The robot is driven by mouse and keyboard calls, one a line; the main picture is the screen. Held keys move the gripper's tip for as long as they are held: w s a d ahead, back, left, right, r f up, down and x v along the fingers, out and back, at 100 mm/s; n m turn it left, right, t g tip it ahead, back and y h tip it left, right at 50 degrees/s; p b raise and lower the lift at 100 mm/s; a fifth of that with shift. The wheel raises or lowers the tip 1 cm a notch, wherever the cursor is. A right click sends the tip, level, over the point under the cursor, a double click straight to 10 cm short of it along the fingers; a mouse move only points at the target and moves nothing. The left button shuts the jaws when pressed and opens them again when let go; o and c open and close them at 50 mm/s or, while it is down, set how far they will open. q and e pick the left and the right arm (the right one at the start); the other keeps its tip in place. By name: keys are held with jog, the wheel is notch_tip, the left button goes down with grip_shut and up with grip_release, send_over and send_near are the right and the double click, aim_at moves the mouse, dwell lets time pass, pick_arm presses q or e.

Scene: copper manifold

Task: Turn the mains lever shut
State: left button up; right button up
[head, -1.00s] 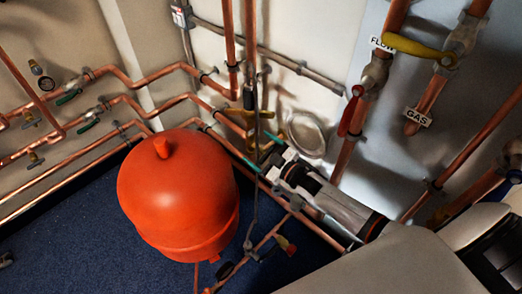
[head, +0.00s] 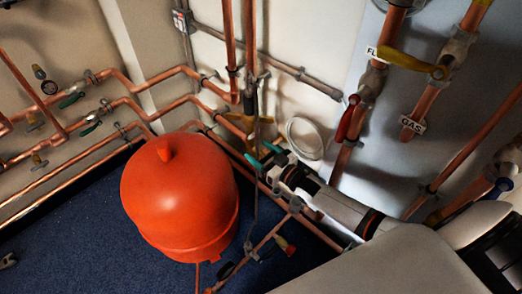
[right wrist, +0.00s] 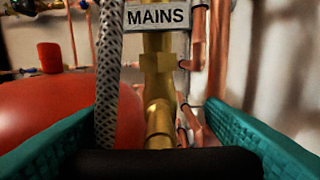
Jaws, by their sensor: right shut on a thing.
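The mains valve is a brass body (right wrist: 157,90) on an upright pipe in the right wrist view, under a white MAINS label (right wrist: 158,16). A dark bar (right wrist: 155,163), seemingly the mains lever's grip, crosses the bottom of that view. My right gripper (right wrist: 155,150) has one teal finger on each side of this bar and is shut on it. In the head view the right gripper (head: 262,154) reaches in from the lower right, its teal tips beside the pipes behind the red vessel. The lever's angle is hard to tell.
A big red vessel (head: 180,195) stands just left of my right gripper. A braided hose (right wrist: 108,75) hangs close to the valve. Copper pipes run along both walls. A yellow lever (head: 412,63) and a red lever (head: 349,118) sit at right.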

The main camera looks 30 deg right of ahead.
jog(key=o, duration=1)
jog(key=shift+s, duration=0.3)
pick_arm(q)
jog(key=s+p+x, duration=0.1)
jog(key=p+x, duration=0.1)
jog(key=x, duration=0.6)
pick_arm(e)
jog(key=v, duration=1.1)
jog(key=shift+s+d, duration=0.15)
jog(key=shift+s, duration=0.05)
pick_arm(q)
jog(key=shift+d+f, duration=0.1)
